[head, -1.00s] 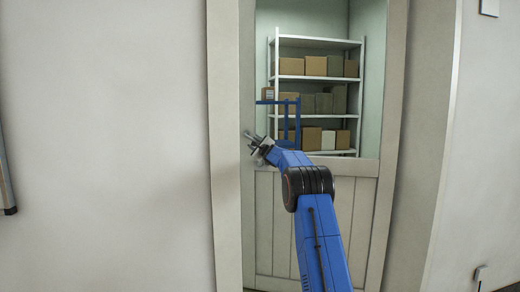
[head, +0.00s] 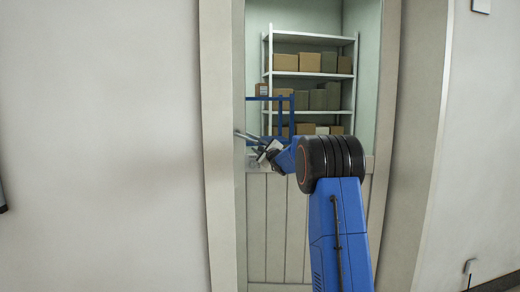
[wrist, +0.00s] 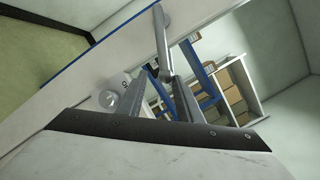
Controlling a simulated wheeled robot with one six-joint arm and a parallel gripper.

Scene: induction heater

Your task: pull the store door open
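My gripper (head: 266,150) is at the handle. In the wrist view my gripper's fingers (wrist: 160,76) converge on the handle's near end and appear shut on it.
Through the window stands a white shelf (head: 315,75) with several cardboard boxes (head: 312,62) and a blue frame (head: 280,98) before it. Plain wall (head: 100,150) lies left of the door frame (head: 218,200). Another wall (head: 480,150) is at the right.

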